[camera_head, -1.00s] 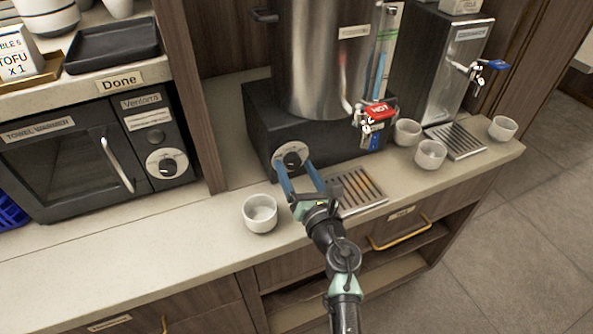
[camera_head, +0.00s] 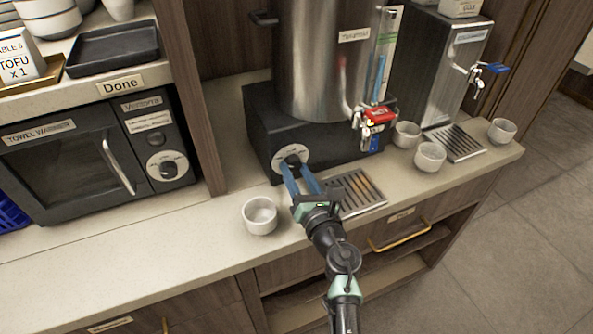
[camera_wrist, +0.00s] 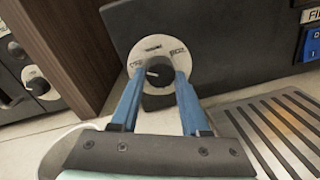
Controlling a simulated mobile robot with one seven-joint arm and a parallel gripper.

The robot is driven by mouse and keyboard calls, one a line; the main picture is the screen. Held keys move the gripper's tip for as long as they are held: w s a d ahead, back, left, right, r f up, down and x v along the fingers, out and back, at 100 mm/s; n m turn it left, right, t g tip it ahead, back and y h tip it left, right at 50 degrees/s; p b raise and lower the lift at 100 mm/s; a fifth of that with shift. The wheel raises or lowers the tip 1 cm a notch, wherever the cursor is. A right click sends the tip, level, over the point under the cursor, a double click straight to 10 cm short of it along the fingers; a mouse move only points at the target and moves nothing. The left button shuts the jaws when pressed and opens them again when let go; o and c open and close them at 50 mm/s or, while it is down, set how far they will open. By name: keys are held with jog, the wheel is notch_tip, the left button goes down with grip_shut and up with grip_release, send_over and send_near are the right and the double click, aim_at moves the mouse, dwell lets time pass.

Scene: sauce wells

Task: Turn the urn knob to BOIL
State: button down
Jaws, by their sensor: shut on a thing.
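The urn (camera_head: 318,60) is a tall steel cylinder on a black base (camera_head: 330,142). Its black knob (camera_head: 293,160) sits on a round pale dial on the front of the base. In the wrist view the knob (camera_wrist: 158,78) lies between my two blue fingers, and a short white mark on it points left. The dial (camera_wrist: 140,50) has small words at left and upper right; the right one looks like BOIL. My gripper (camera_head: 298,172) is shut on the knob, one finger on each side. The fingers hide the knob's sides.
A white cup (camera_head: 260,214) stands on the counter just left of my gripper. A slotted drip tray (camera_head: 352,192) lies to its right, below a red-handled tap (camera_head: 378,116). A towel warmer (camera_head: 75,165) with its own knob (camera_head: 167,168) stands at left.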

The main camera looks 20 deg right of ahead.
jog(key=m+p, duration=0.2)
jog(key=m, duration=0.1)
jog(key=m+p, duration=0.2)
jog(key=shift+r, duration=0.25)
jog(key=m+p, duration=0.4)
jog(key=m, duration=0.2)
jog(key=shift+g, duration=0.3)
jog(key=m+y+p, duration=0.1)
jog(key=m+p, duration=0.1)
jog(key=m, duration=0.3)
jog(key=shift+r+m, duration=0.1)
jog(key=shift+m, duration=0.2)
jog(key=m+p, duration=0.1)
jog(key=m, duration=0.5)
jog(key=shift+d+y, duration=0.1)
jog(key=shift+y, duration=0.2)
jog(key=shift+c, duration=1.9)
grip_release()
